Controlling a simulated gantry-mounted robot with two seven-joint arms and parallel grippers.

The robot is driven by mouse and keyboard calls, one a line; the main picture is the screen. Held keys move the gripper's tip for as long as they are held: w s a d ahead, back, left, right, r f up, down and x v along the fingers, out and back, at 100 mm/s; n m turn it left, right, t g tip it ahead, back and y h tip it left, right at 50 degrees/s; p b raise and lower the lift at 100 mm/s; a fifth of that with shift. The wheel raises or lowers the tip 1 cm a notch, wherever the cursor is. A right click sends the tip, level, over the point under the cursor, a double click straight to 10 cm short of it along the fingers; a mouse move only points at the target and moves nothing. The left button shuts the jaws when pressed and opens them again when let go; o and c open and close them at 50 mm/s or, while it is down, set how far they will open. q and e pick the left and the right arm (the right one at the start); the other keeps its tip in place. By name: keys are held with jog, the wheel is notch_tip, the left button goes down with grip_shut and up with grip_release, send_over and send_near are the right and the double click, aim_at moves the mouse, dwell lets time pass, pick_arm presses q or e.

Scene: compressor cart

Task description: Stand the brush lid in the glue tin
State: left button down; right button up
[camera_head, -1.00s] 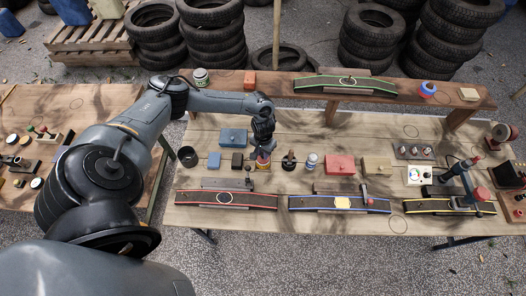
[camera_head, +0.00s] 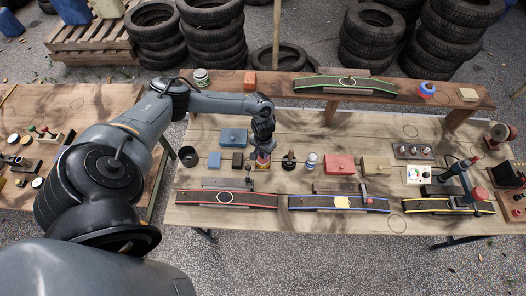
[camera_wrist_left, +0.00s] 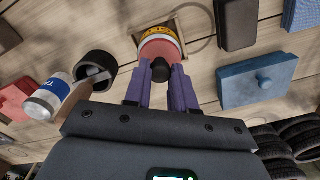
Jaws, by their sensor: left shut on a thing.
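The glue tin (camera_head: 262,164), with a yellow band, stands on the table below my left gripper (camera_head: 264,149). In the left wrist view the tin (camera_wrist_left: 155,33) shows its yellow band and a reddish round part just beyond the fingertips. My left gripper (camera_wrist_left: 161,78) is shut on the brush lid, whose black round knob (camera_wrist_left: 160,69) shows between the fingers. The brush itself is hidden, so I cannot tell how deep it sits or whether the lid touches the rim. My right gripper is not in view.
A black round holder (camera_head: 289,160) and a white can with a blue label (camera_head: 311,161) stand right of the tin. A dark block (camera_head: 237,161) and blue boxes (camera_head: 233,136) are to its left. A red-edged ramp board (camera_head: 226,200) lies in front.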

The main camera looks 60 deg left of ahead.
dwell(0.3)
pick_arm(q)
jog(key=c, duration=1.2)
grip_release()
jog(key=shift+c, duration=0.2)
jog(key=o, duration=0.9)
jog(key=shift+c, duration=0.2)
jog(key=shift+r, duration=0.15)
notch_tip(320, 180, up, 3)
jog(key=p, duration=0.4)
jog(key=shift+r+p, duration=1.85)
jog(key=shift+p, duration=0.35)
